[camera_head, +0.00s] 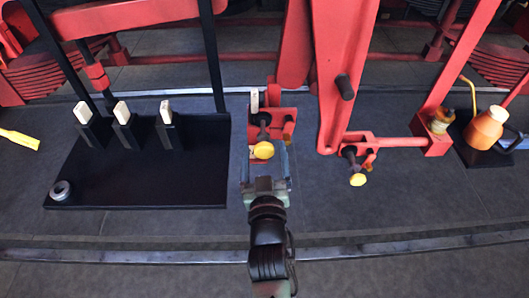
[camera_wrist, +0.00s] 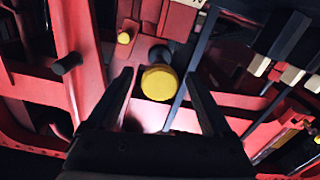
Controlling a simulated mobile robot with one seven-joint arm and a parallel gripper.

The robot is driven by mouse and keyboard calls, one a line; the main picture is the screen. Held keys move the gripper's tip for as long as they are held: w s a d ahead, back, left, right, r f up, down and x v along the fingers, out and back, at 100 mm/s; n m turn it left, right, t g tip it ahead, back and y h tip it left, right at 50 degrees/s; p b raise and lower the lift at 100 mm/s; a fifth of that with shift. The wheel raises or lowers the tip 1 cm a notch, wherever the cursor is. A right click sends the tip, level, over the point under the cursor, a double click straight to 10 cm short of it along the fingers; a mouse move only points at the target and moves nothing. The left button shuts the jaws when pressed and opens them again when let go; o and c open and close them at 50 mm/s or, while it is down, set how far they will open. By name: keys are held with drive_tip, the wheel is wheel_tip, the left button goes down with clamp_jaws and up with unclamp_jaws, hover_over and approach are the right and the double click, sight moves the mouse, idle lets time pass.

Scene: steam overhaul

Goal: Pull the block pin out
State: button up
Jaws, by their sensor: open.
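The block pin (camera_head: 263,150) has a round yellow knob on a dark shank and sits in a red block (camera_head: 287,114). Its knob (camera_wrist: 159,82) also shows in the middle of the wrist view. My gripper (camera_head: 265,163) is open and empty, pointing at the block. In the wrist view my gripper's fingers (camera_wrist: 159,74) stand apart on either side of the knob, with gaps to both sides. I cannot tell how deep the knob lies between them. The pin's inner end is hidden in the block.
A second yellow-knobbed pin (camera_head: 357,179) sits on a red linkage to the right. A black tray (camera_head: 150,190) at left holds upright white-tipped pieces (camera_head: 122,112) and a metal ring (camera_head: 61,190). An orange oil can (camera_head: 485,128) stands at far right. Red rods hang close behind the block.

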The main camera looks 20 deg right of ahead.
drive_tip(key=shift+s, duration=0.15)
drive_tip(key=b+v, duration=0.1)
drive_tip(key=v, duration=1.1)
drive_tip(key=shift+s, duration=0.35)
drive_tip(key=shift+a+r, duration=0.1)
drive_tip(key=w+a+r+t+y, duration=0.1)
drive_tip(key=w+r+t, duration=0.25)
drive_tip(key=r, duration=0.95)
drive_tip(key=w+a+r+t, duration=0.2)
drive_tip(key=w+r, duration=0.2)
drive_tip(key=r, duration=0.8)
drive_tip(key=s+a+r+t+y, duration=0.1)
drive_tip(key=s+a+r, duration=0.1)
drive_tip(key=r, duration=0.6)
drive_tip(key=s+a+r+n+t+y, duration=0.1)
drive_tip(key=s+a+r+t, duration=0.1)
drive_tip(key=r, duration=0.6)
drive_tip(key=s+a+r+t+y, duration=0.1)
drive_tip(key=s+r, duration=0.3)
drive_tip(key=r, duration=0.4)
drive_tip(key=shift+s+a+r+y, duration=0.25)
drive_tip(key=shift+a+y, duration=0.25)
drive_tip(key=shift+a, duration=0.4)
